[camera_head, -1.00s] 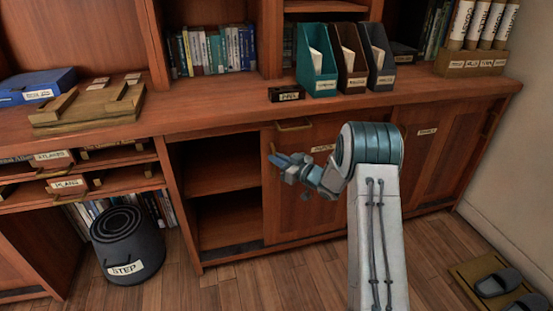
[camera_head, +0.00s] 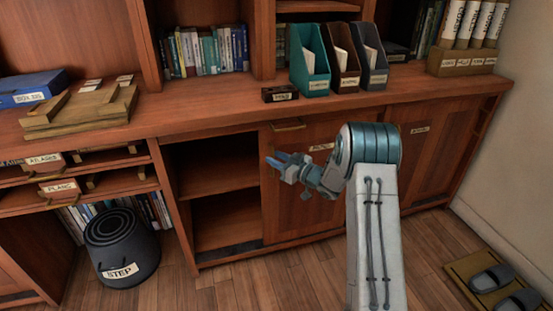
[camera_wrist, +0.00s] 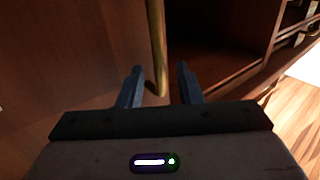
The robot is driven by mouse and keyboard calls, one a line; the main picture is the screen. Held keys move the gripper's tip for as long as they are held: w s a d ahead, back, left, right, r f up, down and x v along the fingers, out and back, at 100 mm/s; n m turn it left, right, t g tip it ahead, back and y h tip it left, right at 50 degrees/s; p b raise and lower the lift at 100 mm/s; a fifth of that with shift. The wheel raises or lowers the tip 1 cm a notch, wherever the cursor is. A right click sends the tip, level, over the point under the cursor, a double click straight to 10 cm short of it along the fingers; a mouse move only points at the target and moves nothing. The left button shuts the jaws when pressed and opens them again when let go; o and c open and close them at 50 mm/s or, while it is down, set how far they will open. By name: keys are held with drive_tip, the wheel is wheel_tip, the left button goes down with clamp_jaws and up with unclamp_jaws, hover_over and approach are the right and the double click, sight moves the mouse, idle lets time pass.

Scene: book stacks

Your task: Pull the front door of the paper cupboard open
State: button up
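The cupboard door (camera_head: 315,190) is a wooden panel below the counter. It looks shut and carries a small label (camera_head: 321,147) too blurred to read surely. A vertical brass bar handle (camera_wrist: 156,45) is by its left edge, close up in the wrist view. My gripper (camera_wrist: 160,72) is open, its two dark blue fingers on either side of the handle with gaps to it. In the head view my gripper (camera_head: 273,165) is at the door's left edge and hides most of the handle.
An open shelf compartment (camera_head: 210,165) is left of the door. A brass handle (camera_head: 289,126) sits under the counter edge. File boxes (camera_head: 310,75) stand on the counter. A step stool (camera_head: 122,250) and slippers (camera_head: 492,279) are on the floor, which is otherwise clear before the cupboard.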

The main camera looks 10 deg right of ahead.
drive_tip(key=p+v, duration=0.2)
drive_tip(key=v, duration=1.1)
drive_tip(key=shift+d+p, duration=0.2)
drive_tip(key=shift+p, duration=0.2)
drive_tip(key=shift+s, duration=0.15)
drive_tip(key=s+d+r+m+g+h+p, duration=0.1)
drive_tip(key=s+r+m+h+p, duration=0.15)
drive_tip(key=r+h+p, duration=0.75)
drive_tip(key=s+d+r+m+h+p, duration=0.1)
drive_tip(key=d+r+m+h+p, duration=0.3)
drive_tip(key=r, duration=1.1)
drive_tip(key=s+a+r+g+p, duration=0.3)
drive_tip(key=s+r+p, duration=0.1)
drive_tip(key=s, duration=0.6)
drive_tip(key=s+a+r+m+g+y+p, duration=0.1)
drive_tip(key=s+a+r+g+p, duration=0.2)
drive_tip(key=s, duration=0.7)
drive_tip(key=s+a+r+m+g+p, duration=0.1)
drive_tip(key=s+a+r+g+p, duration=0.2)
drive_tip(key=s+r+p, duration=0.4)
drive_tip(key=s+a+r, duration=0.1)
drive_tip(key=s, duration=0.2)
drive_tip(key=shift+s+y, duration=0.4)
